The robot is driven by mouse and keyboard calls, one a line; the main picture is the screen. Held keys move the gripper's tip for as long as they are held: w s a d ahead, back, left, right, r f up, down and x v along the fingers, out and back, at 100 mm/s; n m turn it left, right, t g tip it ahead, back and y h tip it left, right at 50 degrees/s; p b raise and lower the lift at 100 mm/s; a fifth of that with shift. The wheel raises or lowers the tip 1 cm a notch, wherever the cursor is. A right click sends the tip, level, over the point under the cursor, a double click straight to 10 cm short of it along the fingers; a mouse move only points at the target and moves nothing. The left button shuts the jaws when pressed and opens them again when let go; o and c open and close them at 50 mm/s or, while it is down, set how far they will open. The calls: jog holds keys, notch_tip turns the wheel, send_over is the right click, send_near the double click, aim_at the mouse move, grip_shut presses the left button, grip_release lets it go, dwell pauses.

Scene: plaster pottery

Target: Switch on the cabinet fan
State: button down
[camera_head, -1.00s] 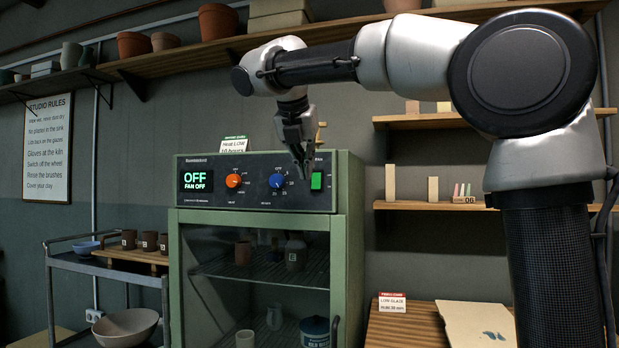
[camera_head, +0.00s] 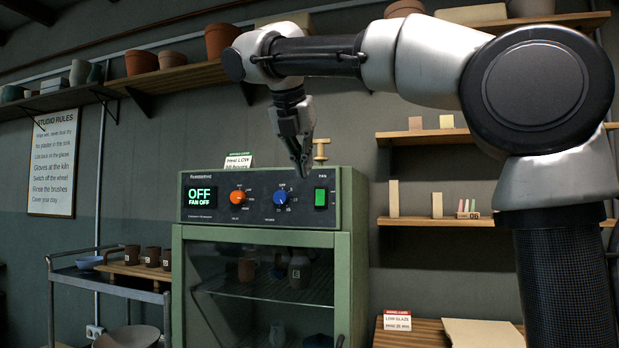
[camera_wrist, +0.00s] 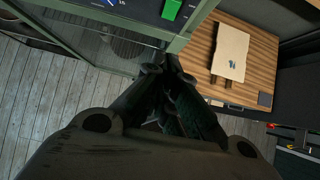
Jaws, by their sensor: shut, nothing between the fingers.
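The green cabinet (camera_head: 350,215) has a dark control panel with a display (camera_head: 200,197) reading "OFF / FAN OFF". The panel also carries an orange knob (camera_head: 238,197), a blue knob (camera_head: 280,197) and, under the word FAN, a green rocker switch (camera_head: 320,197). The switch also shows at the top of the wrist view (camera_wrist: 171,9). My gripper (camera_head: 303,174) is shut and empty, pointing down in front of the panel's upper edge, between the blue knob and the switch in the head view. Its fingers (camera_wrist: 165,75) show apart from the switch in the wrist view.
A small brass fitting (camera_head: 320,150) and a paper sign (camera_head: 238,160) stand on the cabinet top. A cart (camera_head: 110,272) with cups and bowls is at the left. A wooden table (camera_head: 425,333) with a board and a glaze sign is at the right.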

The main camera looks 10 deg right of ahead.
aim_at(316, 200)
jog(key=shift+w+d+r+x, duration=0.2)
jog(key=shift+w+r+x, duration=0.1)
jog(key=shift+x, duration=1.85)
jog(key=shift+w+d+r+x, duration=0.2)
jog(key=shift+w+r+x, duration=0.15)
jog(key=shift+x, duration=1.8)
jog(key=shift+w+d+r+x, duration=0.2)
jog(key=shift+w+x, duration=0.1)
jog(key=shift+x, duration=1.85)
jog(key=shift+r, duration=0.1)
jog(key=shift+w+d+f, duration=0.2)
jog(key=shift+w+f, duration=0.05)
jog(key=shift+w, duration=0.05)
jog(key=shift+a, duration=0.1)
jog(key=shift+r, duration=0.15)
